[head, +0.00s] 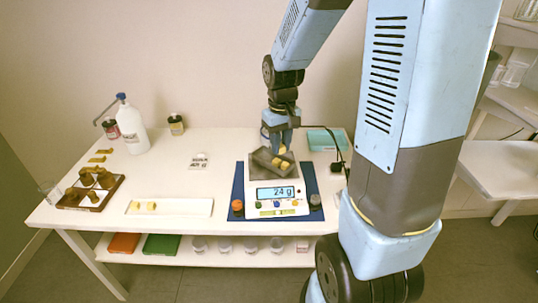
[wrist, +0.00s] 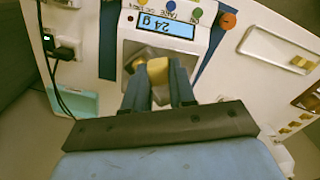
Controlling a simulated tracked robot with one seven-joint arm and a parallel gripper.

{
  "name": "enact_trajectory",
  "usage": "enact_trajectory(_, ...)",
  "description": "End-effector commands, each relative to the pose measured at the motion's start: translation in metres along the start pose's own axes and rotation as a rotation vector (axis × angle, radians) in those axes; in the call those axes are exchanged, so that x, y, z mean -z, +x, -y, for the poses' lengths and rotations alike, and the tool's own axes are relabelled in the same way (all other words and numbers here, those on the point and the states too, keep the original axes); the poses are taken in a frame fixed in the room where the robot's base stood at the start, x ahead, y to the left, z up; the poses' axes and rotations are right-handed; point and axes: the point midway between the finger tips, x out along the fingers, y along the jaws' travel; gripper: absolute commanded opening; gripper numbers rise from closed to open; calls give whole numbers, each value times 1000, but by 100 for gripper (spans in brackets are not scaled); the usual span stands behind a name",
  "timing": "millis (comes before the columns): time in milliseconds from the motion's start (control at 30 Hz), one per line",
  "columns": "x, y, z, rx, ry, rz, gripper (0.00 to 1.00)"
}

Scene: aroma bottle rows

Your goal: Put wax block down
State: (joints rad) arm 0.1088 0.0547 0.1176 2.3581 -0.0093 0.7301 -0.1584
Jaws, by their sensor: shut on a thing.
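My gripper (head: 281,149) points down over the grey weighing pan (head: 258,173) of the white scale (head: 277,206). In the wrist view the fingers (wrist: 158,78) are closed on a yellow wax block (wrist: 157,68), with the pan's grey walls around them. In the head view yellow wax (head: 285,165) shows at the fingertips, low in the pan. I cannot tell whether the held block touches the pan floor. The scale display (head: 275,193) reads 24 g. The scale stands on a blue mat (head: 238,185).
A white tray (head: 190,207) with small yellow pieces lies left of the scale. An orange knob-like item (head: 237,205) sits beside the scale. A teal box (head: 325,139) and black cables are at right.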

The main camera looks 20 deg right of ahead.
Motion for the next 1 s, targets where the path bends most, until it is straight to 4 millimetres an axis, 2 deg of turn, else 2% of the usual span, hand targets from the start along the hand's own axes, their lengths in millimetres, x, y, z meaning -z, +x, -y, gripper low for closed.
enact_trajectory(433,70,33,-16,1,6,1,0)
enact_trajectory(700,96,68,-21,0,6,3,0)
enact_trajectory(1000,110,84,-24,0,7,1,0)
